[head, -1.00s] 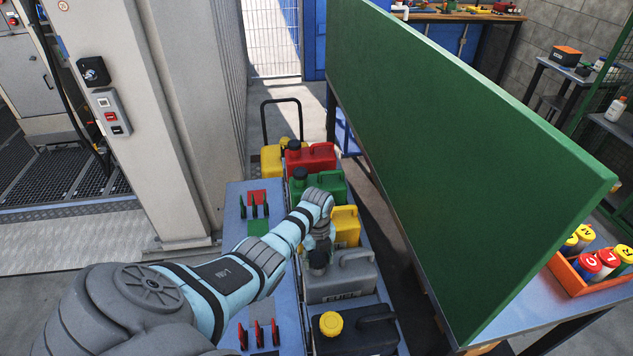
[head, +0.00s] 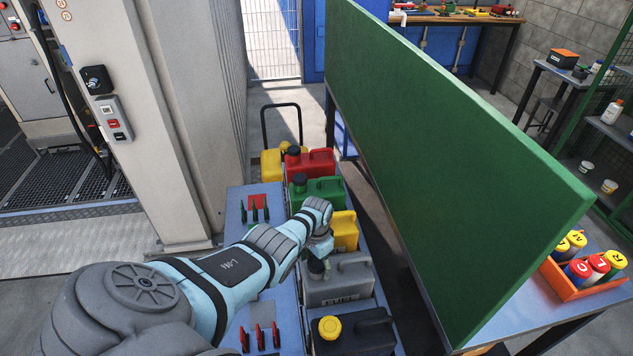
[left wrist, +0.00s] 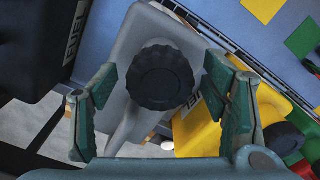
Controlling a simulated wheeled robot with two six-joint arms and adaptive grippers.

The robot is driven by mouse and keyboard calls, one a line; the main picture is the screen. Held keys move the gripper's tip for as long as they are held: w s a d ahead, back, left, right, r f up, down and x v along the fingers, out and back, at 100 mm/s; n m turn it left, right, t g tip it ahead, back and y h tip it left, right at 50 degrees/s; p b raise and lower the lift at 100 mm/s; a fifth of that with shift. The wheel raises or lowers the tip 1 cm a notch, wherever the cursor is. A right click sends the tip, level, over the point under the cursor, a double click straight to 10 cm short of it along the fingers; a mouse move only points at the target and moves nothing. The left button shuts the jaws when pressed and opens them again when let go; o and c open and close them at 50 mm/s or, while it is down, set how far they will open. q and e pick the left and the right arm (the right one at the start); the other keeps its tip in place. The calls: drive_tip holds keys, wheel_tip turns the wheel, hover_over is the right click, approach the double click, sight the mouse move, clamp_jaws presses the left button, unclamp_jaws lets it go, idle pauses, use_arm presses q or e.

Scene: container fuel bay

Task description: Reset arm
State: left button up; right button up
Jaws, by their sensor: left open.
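My left gripper (head: 319,245) is over the row of fuel cans, just above the grey can (head: 350,282). In the left wrist view its two green fingers (left wrist: 160,108) stand wide apart with nothing between them. The grey can's black ribbed cap (left wrist: 162,78) shows between and beyond the fingers; I cannot tell how far below them it is. The yellow can (head: 346,231) is partly hidden behind my wrist. My right gripper is not in view.
A black can with a yellow cap (head: 330,327) is nearest; green (head: 325,190) and red (head: 318,160) cans stand farther back. A large green panel (head: 450,160) rises close on the right. A light-coloured pillar (head: 150,130) stands left. Small red clips (head: 260,337) are on the blue surface.

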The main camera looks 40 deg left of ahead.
use_arm(q)
drive_tip(key=n, duration=1.1)
drive_tip(key=c, duration=1.4)
drive_tip(key=m, duration=0.6)
drive_tip(key=shift+f, duration=0.1)
drive_tip(key=o, duration=1.2)
drive_tip(key=shift+m, duration=0.4)
drive_tip(key=shift+o, duration=0.2)
